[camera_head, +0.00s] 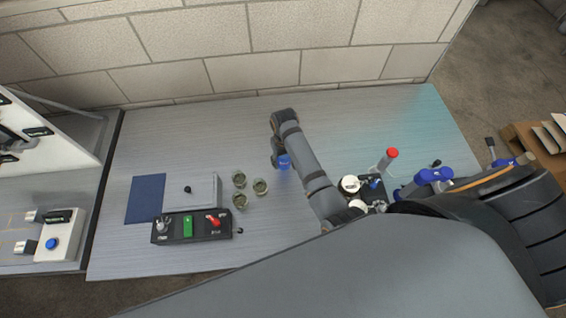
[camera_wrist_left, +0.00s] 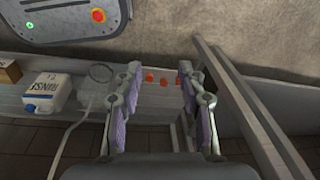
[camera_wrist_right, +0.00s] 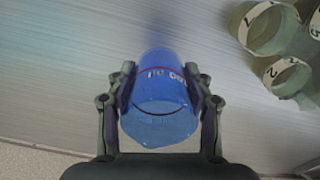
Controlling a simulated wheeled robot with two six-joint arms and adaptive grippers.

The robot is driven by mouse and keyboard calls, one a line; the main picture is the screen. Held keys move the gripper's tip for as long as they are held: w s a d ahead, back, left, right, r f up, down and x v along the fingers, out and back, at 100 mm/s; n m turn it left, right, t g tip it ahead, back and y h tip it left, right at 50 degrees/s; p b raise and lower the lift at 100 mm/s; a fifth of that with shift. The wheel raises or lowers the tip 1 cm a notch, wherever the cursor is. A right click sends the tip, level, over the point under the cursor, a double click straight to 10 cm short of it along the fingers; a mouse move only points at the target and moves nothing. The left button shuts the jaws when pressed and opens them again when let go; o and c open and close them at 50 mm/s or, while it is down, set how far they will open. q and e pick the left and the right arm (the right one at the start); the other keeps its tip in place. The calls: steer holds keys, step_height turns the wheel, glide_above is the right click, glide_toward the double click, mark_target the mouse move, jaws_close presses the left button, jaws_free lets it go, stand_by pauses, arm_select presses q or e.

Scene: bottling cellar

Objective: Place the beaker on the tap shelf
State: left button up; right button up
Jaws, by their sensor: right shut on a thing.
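The blue beaker (camera_head: 285,162) is above or at the grey worktop near the middle of the head view, and it fills the centre of the right wrist view (camera_wrist_right: 160,100). My right gripper (camera_wrist_right: 160,92) is shut on it, with one finger on each side. The beaker has a dark red line and pale lettering. My left gripper (camera_wrist_left: 155,105) is open and empty in the left wrist view, with several small red things visible beyond its fingers. I cannot tell which surface is the tap shelf.
A black switch box (camera_head: 190,226), a grey box (camera_head: 194,189) and a blue mat (camera_head: 146,198) lie farther left. A red-capped bottle (camera_head: 387,160) is right. The back worktop is clear.

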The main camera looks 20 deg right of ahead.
mark_target(283, 165)
steer(key=shift+w+a+f, duration=0.1)
steer(key=shift+a+f, duration=0.05)
steer(key=shift+f, duration=0.1)
step_height(283, 165, down, 2)
steer(key=shift+w+a+f, duration=0.1)
steer(key=shift+a+f, duration=0.05)
steer(key=shift+f, duration=0.7)
steer(key=o, duration=0.9)
steer(key=shift+o, duration=0.9)
arm_select(q)
steer(key=shift+s+d+f, duration=0.1)
steer(key=shift+s, duration=0.8)
arm_select(e)
steer(key=shift+o, duration=0.4)
